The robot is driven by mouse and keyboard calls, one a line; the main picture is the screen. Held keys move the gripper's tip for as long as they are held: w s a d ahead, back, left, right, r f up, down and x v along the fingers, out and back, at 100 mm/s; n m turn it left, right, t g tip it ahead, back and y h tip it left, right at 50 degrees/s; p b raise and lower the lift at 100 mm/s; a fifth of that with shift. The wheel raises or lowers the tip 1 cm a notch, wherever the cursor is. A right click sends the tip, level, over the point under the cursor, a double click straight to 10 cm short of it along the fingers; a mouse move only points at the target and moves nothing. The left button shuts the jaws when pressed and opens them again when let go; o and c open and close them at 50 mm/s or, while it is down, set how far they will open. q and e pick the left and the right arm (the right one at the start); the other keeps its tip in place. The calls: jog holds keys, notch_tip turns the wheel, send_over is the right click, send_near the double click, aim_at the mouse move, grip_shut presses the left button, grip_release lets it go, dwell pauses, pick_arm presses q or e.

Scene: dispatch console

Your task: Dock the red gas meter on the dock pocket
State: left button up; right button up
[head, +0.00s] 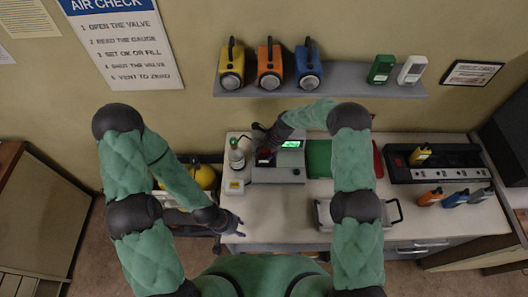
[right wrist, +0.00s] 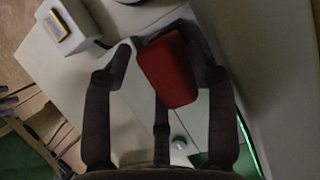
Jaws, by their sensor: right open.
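The red gas meter (head: 265,154) is at the left part of the grey dock station (head: 278,175), which has a lit green screen (head: 291,144). In the right wrist view the red meter (right wrist: 168,72) lies between the spread fingers of my right gripper (right wrist: 165,62), with a dark recess behind it. My right gripper (head: 267,143) is open and partly covers the meter in the head view. I cannot tell whether the meter is fully seated in the pocket. My left gripper (head: 237,226) is over the table's front left edge, apart from the dock; its finger opening is too small to judge.
A black charger rack (head: 440,172) and several small meters (head: 455,198) are farther right. A shelf (head: 340,80) hangs above.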

jog(key=shift+r, duration=0.25)
jog(key=shift+w+d+r, duration=0.1)
jog(key=shift+d+r, duration=0.1)
jog(key=shift+r, duration=0.1)
pick_arm(q)
jog(key=shift+f+b, duration=0.45)
jog(key=shift+b, duration=0.05)
pick_arm(e)
jog(key=v, duration=0.3)
jog(key=shift+d+r, duration=0.15)
jog(key=shift+r, duration=0.15)
pick_arm(q)
notch_tip(320, 180, down, 3)
jog(key=b, duration=0.3)
pick_arm(e)
jog(key=d, duration=1.2)
jog(key=shift+s+r, duration=0.15)
jog(key=shift+s, duration=0.1)
